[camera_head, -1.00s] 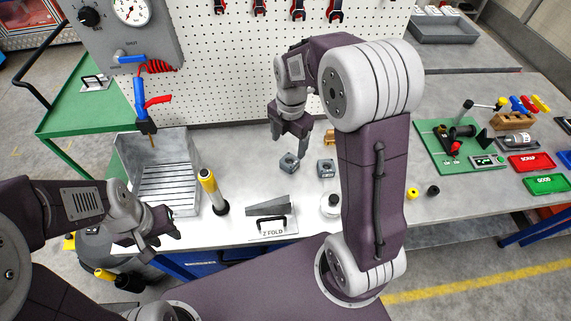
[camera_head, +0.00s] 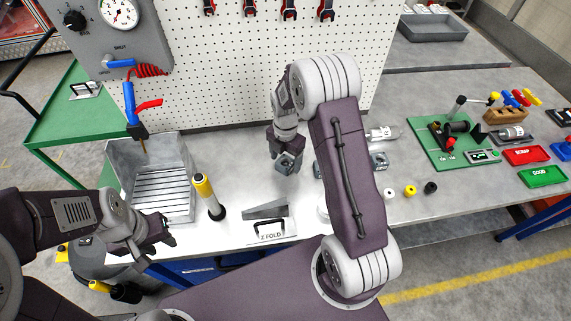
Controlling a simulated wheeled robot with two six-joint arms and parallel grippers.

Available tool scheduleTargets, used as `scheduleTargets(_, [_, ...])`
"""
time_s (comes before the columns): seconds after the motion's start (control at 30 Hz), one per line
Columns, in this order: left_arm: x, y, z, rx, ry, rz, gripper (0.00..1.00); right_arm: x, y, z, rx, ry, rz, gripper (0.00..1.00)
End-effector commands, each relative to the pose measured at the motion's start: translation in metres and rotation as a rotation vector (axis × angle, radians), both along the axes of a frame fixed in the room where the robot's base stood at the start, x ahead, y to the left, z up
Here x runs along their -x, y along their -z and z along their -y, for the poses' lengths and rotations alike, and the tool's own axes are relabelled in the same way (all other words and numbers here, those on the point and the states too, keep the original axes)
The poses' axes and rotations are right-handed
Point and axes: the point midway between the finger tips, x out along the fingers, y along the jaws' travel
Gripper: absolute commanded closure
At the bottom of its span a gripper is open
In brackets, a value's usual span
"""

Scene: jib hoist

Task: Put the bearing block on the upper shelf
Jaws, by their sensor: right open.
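A small grey bearing block (camera_head: 286,165) with a round bore sits on the workbench in the middle of the head view. My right gripper (camera_head: 287,156) is open, its fingers down at this block and partly covering it. I cannot tell if they touch it. Another similar grey block (camera_head: 379,160) stands to the right of my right arm, and part of a third (camera_head: 318,168) shows behind the arm. My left gripper (camera_head: 164,234) is at the bench's front left, away from the blocks; its finger gap is unclear. I cannot make out an upper shelf.
A grey slatted bin (camera_head: 163,195) and a yellow-black cylinder (camera_head: 208,196) stand at left. A grey wedge (camera_head: 265,209) and a Z FOLD plate (camera_head: 270,232) lie in front. A pegboard (camera_head: 230,75) rises behind. A green mat (camera_head: 452,148) with parts lies right.

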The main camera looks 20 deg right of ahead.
Motion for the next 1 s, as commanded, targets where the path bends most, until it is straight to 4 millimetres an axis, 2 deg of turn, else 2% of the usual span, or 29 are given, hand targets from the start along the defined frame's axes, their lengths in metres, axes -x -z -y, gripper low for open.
scheduleTargets(0.03, [0.0, 0.0, 0.0, 0.0, 0.0, 0.0, 0.64, 0.0, 0.008, 0.0, -0.001, 0.0, -0.003, 0.25])
scheduleTargets(0.13, [0.0, -0.001, 0.0, 0.0, 0.0, 0.0, 0.64, 0.0, 0.017, 0.0, 0.0, 0.0, 0.0, 0.25])
scheduleTargets(0.33, [0.0, 0.0, 0.0, 0.0, 0.0, 0.0, 0.64, -0.001, 0.018, 0.0, 0.0, 0.0, 0.002, 0.25])
scheduleTargets(0.37, [0.0, 0.0, 0.0, 0.0, 0.0, 0.0, 0.64, -0.001, 0.018, 0.0, 0.0, 0.0, 0.002, 0.28])
scheduleTargets(0.6, [0.0, 0.0, 0.0, 0.0, 0.0, 0.0, 0.64, -0.001, 0.018, 0.0, 0.0, 0.0, 0.002, 0.95])
scheduleTargets(0.63, [0.0, 0.0, 0.0, 0.0, 0.0, 0.0, 0.64, -0.001, 0.018, 0.0, 0.0, 0.0, 0.002, 1.0])
scheduleTargets(1.0, [0.0, 0.0, 0.0, 0.0, 0.0, 0.0, 0.64, -0.002, 0.014, 0.0, 0.001, 0.0, 0.005, 1.0])
